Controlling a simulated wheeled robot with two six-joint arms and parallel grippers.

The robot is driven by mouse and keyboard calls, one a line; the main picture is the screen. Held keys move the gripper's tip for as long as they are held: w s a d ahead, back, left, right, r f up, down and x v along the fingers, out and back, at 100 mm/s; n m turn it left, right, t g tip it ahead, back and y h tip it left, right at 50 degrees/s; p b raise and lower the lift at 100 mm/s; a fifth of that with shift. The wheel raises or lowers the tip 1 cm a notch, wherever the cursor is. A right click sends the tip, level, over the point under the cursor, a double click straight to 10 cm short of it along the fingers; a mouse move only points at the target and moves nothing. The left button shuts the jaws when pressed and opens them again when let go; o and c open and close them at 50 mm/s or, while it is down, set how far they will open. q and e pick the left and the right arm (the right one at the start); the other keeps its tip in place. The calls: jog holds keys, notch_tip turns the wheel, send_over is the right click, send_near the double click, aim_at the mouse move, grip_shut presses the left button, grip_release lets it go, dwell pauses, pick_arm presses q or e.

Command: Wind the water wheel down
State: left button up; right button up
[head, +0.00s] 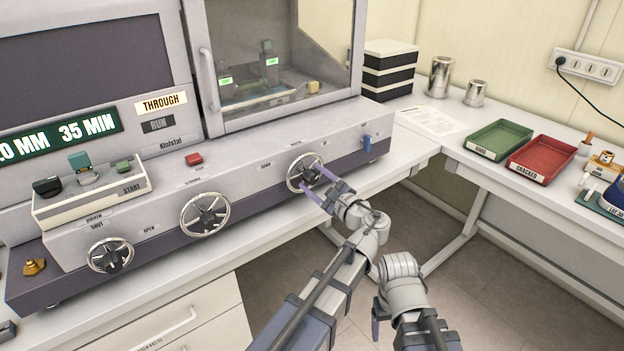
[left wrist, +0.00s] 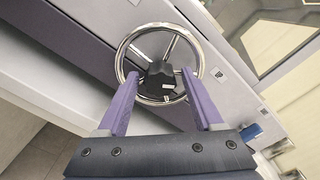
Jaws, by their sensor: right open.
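Three spoked chrome handwheels sit on the front of the grey machine: a left one (head: 110,255), a middle one (head: 205,214) and a right one (head: 306,172). Their small labels are hard to read, so I cannot tell by label which is the water wheel. My left gripper (head: 312,177) is at the right wheel with its purple fingers spread. In the left wrist view the fingers reach either side of that wheel's lower rim (left wrist: 158,101), with the black hub between and beyond them. Firm contact cannot be told. My right gripper (head: 400,328) is open and low, away from the machine.
A green tray (head: 500,140) and a red tray (head: 541,160) stand on the right bench. A blue switch (head: 367,143) is right of the right wheel. A red button (head: 194,159) is on the machine's ledge. Open floor lies between the benches.

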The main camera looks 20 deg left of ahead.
pick_arm(q)
grip_shut()
dwell(0.3)
jog(key=n, duration=0.5)
jog(key=shift+n, duration=2.5)
jog(key=shift+o, duration=0.9)
grip_release()
jog(key=shift+s, duration=0.1)
